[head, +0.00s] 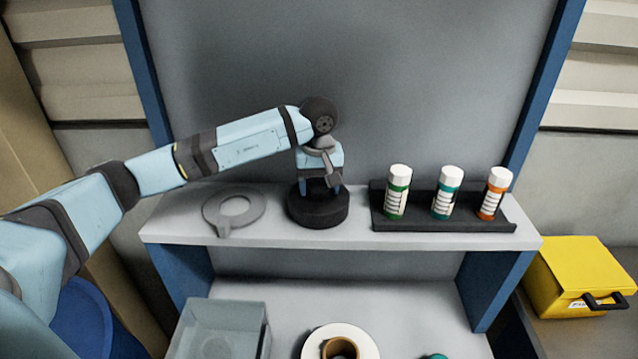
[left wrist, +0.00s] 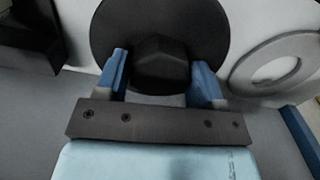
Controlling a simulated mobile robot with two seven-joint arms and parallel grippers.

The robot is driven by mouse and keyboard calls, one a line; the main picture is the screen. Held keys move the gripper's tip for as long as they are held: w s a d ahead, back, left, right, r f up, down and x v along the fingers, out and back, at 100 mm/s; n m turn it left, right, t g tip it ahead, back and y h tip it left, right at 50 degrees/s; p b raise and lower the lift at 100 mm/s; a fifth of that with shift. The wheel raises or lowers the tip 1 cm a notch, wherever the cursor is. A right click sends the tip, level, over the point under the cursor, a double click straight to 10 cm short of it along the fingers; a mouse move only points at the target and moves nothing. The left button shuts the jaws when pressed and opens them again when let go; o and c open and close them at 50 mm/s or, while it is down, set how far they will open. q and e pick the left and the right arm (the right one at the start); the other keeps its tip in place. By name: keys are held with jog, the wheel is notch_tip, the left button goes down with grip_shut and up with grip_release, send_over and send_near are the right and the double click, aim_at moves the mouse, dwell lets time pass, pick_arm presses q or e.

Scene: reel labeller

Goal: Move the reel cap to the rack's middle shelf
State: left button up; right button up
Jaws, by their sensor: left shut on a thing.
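The reel cap (head: 318,210) is a black round disc with a raised knob. It appears to rest flat on the rack's upper visible shelf (head: 355,240), between a grey ring and a black tray. My left gripper (head: 320,187) comes down on it from above and is shut on its knob. In the left wrist view the two blue fingers (left wrist: 161,75) lie on either side of the faceted knob, with the wide disc of the reel cap (left wrist: 205,35) behind. My right gripper is not in view.
A flat grey ring with a tab (head: 212,210) lies left of the cap. Right of it, a black tray (head: 440,226) holds three capped bottles. The shelf below has a translucent bin (head: 222,330) and a white roll (head: 368,347). A yellow case (head: 575,275) stands at right.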

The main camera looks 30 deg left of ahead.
aim_at(319, 185)
pick_arm(q)
jog(key=shift+f, duration=0.1)
jog(key=o, duration=1)
notch_tip(319, 185, up, 12)
jog(key=b, duration=0.2)
jog(key=shift+r+b, duration=0.2)
jog(key=shift+b, duration=0.2)
